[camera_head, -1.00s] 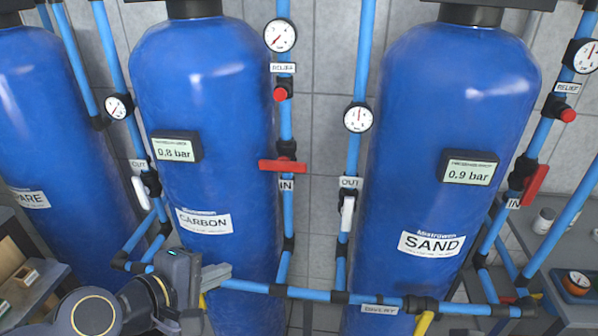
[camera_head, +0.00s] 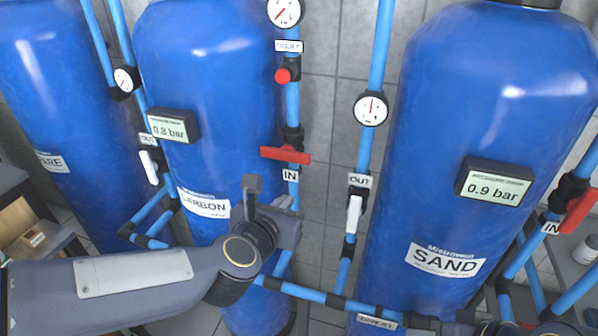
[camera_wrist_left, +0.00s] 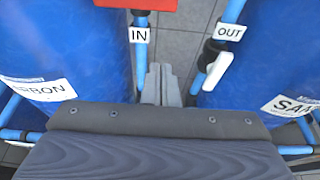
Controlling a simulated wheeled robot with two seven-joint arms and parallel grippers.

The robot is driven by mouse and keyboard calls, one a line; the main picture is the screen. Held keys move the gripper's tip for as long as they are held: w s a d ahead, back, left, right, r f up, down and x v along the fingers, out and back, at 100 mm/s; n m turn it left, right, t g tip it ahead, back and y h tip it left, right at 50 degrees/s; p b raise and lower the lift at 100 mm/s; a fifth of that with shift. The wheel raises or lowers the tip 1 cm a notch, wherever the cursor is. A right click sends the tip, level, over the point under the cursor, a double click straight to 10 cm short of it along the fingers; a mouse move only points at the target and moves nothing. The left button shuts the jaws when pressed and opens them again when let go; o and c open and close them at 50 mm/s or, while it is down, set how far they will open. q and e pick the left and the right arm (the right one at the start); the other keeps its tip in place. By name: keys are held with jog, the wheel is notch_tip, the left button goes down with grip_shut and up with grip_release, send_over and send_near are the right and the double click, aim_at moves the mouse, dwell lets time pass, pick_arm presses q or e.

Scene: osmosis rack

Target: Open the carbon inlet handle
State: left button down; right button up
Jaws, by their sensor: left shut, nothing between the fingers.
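The carbon inlet handle (camera_head: 286,154) is a red lever lying crosswise on the vertical blue pipe to the right of the carbon tank (camera_head: 200,90), just above an IN label (camera_head: 290,176). In the left wrist view, part of the red handle (camera_wrist_left: 136,3) shows at the top edge. My left gripper (camera_head: 290,204) is below the handle, in front of the pipe and apart from the handle. Its fingers (camera_wrist_left: 161,84) are shut and empty in the wrist view, below the IN label. My right gripper is not in view.
The sand tank (camera_head: 470,130) stands to the right, with its own red inlet handle (camera_head: 580,207). A white OUT handle (camera_head: 354,214) hangs along the sand outlet pipe. A horizontal blue pipe (camera_head: 312,297) runs low across the front. A red knob (camera_head: 282,76) sits above the carbon inlet handle.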

aim_at(285, 155)
pick_arm(q)
jog(key=w+d+p, duration=0.3)
jog(key=w, duration=0.6)
jog(key=shift+r, duration=0.4)
jog(key=shift+n+b, duration=0.3)
jog(key=shift+b, duration=0.15)
